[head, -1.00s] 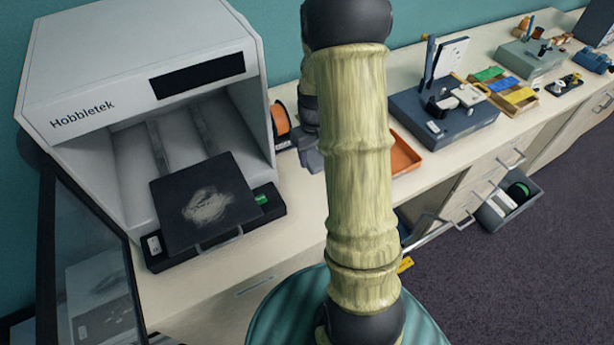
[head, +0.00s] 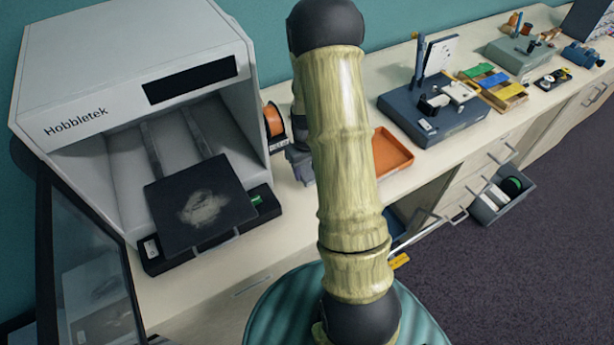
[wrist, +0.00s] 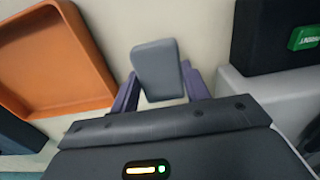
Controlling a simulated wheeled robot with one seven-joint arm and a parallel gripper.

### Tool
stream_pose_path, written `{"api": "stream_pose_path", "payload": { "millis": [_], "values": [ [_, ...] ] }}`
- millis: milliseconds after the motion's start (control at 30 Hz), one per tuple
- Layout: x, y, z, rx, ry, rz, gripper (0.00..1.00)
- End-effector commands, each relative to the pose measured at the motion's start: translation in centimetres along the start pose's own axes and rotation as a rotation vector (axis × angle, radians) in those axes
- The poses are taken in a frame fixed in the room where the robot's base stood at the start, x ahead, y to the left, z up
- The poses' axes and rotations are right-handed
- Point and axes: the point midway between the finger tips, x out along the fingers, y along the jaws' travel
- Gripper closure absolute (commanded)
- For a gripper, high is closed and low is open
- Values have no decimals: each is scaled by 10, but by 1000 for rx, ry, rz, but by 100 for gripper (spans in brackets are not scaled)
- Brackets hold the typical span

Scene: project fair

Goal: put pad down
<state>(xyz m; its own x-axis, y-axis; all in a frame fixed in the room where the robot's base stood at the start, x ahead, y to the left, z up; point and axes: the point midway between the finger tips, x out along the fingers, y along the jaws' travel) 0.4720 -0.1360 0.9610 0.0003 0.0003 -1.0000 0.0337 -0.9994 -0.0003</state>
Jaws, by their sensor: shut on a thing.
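The pad (wrist: 157,68) is a small grey block with a slanted shape, seen in the wrist view between the two purple-grey fingers of my gripper (wrist: 160,88). The fingers are shut on it, one at each side. The pale counter (wrist: 205,20) lies beneath it; I cannot tell whether the pad touches it. In the head view my arm hides the pad, and only part of my gripper (head: 302,166) shows left of the arm, between the printer and the orange tray.
An empty orange tray (head: 392,153) is right of my gripper; it also shows in the wrist view (wrist: 50,62). The Hobbletek printer (head: 110,50) stands left, its dark plate (head: 180,215) pulled forward. An orange spool (head: 273,120) is beside it. A drawer (head: 505,205) stands open at right.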

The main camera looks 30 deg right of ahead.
Motion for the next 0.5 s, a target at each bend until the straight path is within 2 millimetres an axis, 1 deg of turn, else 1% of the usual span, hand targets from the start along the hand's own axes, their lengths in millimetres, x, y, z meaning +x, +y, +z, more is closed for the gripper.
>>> {"api": "stream_pose_path", "payload": {
  "millis": [133, 200, 500],
  "values": [
    [1, 0, 0, 0, 0, 0, 79],
    [4, 0, 0, 0, -2, -1, 79],
    [39, 0, 1, -1, -3, -1, 79]
  ]
}}
